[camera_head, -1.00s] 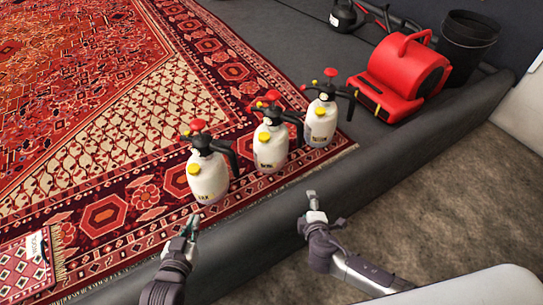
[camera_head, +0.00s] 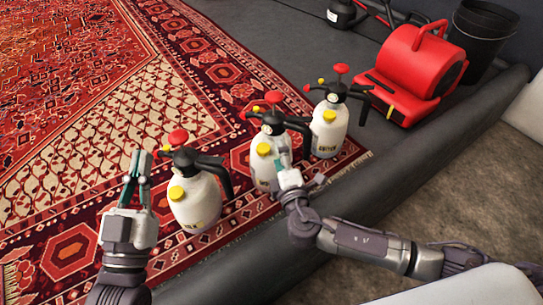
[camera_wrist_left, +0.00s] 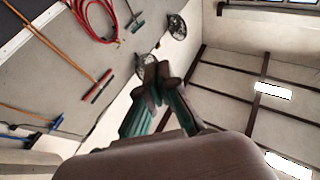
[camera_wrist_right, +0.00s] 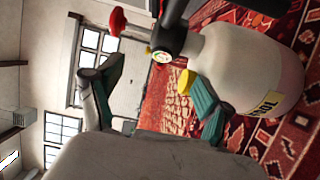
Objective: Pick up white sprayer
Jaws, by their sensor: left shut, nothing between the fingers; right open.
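Three white sprayers with black heads, red knobs and yellow caps stand upright in a row on the rug's edge: a left one (camera_head: 196,205), a middle one (camera_head: 262,172) and a right one (camera_head: 327,135). My left gripper (camera_head: 140,155) is shut and empty, just left of the left sprayer. My right gripper (camera_head: 302,166) is open at the right side of the middle sprayer and partly covers it. In the right wrist view a sprayer body (camera_wrist_right: 250,70) looms close, beside and beyond one finger. I cannot tell whether they touch. The left wrist view shows no sprayer.
The patterned red rug (camera_head: 110,125) covers the floor at left. A dark padded rim (camera_head: 440,150) runs diagonally in front of the sprayers. A red blower (camera_head: 415,60) and a black bucket (camera_head: 480,40) stand at the back right.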

